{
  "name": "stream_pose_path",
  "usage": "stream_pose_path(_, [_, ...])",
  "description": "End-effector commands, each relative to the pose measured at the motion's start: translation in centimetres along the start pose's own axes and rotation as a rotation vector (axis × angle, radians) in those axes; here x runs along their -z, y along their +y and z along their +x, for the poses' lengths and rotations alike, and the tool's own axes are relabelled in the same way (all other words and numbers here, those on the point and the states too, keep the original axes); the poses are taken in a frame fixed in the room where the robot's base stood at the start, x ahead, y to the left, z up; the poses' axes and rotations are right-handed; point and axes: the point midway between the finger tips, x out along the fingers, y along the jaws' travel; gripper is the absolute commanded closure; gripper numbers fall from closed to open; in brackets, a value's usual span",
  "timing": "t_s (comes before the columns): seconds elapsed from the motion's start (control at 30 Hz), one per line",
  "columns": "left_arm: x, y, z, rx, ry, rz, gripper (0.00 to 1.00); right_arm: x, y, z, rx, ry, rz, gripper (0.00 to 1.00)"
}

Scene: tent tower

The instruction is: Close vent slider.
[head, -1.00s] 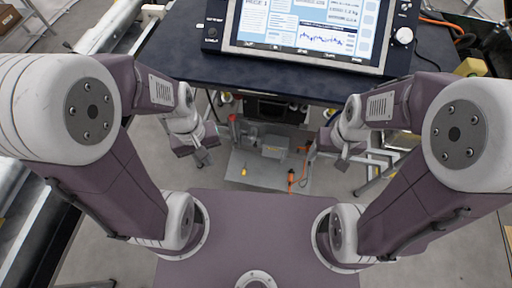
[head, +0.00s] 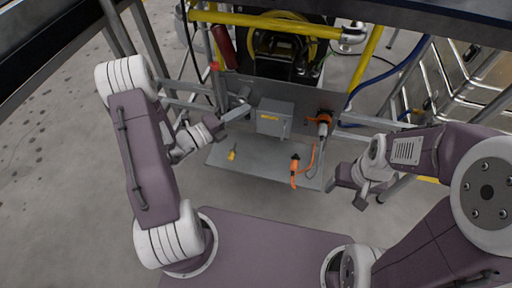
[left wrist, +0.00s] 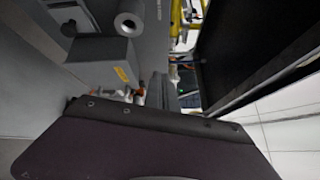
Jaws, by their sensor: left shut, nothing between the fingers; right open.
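A grey upright panel (head: 300,112) with a grey shelf (head: 260,164) in front stands low ahead of me. A grey box (head: 274,119) with a yellow label is on the panel, and it also shows in the left wrist view (left wrist: 100,62). I cannot make out for sure which part is the vent slider. My left gripper (head: 237,113) is shut and empty, left of the box and close to the panel; I cannot tell whether it touches anything. A light grey cylinder (left wrist: 130,22) shows beside the box in the left wrist view. My right gripper (head: 361,200) is open and empty, right of the shelf.
An orange connector (head: 295,165) and a small yellow item (head: 232,154) are on the shelf. A yellow bar (head: 265,23) crosses above. Silver cases (head: 470,75) stand at right.

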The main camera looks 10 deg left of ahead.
Motion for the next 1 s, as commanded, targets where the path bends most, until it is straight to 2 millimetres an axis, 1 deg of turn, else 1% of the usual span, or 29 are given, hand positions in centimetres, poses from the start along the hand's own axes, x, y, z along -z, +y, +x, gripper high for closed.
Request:
stream_pose_path(0.03, [0.7, 6.9, -1.1, -0.027, -0.043, -0.039, 1.00, -0.6, 0.1, 5.4, 0.000, 0.000, 0.000, 0.30])
stream_pose_path(0.1, [1.0, 11.1, -2.3, -0.051, -0.081, -0.082, 1.00, -0.8, 0.1, 7.9, 0.000, 0.000, 0.000, 0.30])
stream_pose_path(0.2, [1.2, 14.7, -3.5, -0.071, -0.120, -0.120, 1.00, -1.0, 0.2, 10.2, 0.000, 0.000, 0.000, 0.30])
stream_pose_path(0.23, [1.2, 15.3, -3.8, -0.075, -0.129, -0.127, 1.00, -1.1, 0.2, 10.6, 0.000, 0.000, 0.000, 0.30])
stream_pose_path(0.3, [1.0, 15.9, -4.2, -0.079, -0.142, -0.130, 1.00, -1.1, 0.2, 11.0, 0.000, 0.001, 0.000, 0.30])
stream_pose_path(0.43, [0.7, 15.7, -4.3, -0.080, -0.148, -0.128, 1.00, -1.1, 0.2, 10.8, 0.000, 0.001, 0.000, 0.30])
stream_pose_path(0.57, [0.8, 15.8, -3.7, -0.079, -0.142, -0.126, 1.00, -1.1, 0.2, 11.1, 0.000, 0.001, 0.000, 0.30])
stream_pose_path(0.67, [0.7, 16.1, -2.2, -0.078, -0.140, -0.123, 1.00, -1.2, 0.2, 12.2, 0.000, 0.001, 0.000, 0.30])
stream_pose_path(0.8, [0.4, 16.4, 0.7, -0.076, -0.138, -0.121, 1.00, -1.4, 0.3, 13.8, 0.000, 0.001, 0.000, 0.30])
stream_pose_path(0.9, [0.1, 16.6, 2.6, -0.076, -0.139, -0.121, 1.00, -1.5, 0.3, 14.8, 0.000, 0.001, 0.000, 0.30])
stream_pose_path(1.0, [-0.2, 16.6, 4.0, -0.077, -0.141, -0.122, 1.00, -1.6, 0.3, 15.5, 0.000, 0.000, 0.000, 0.30])
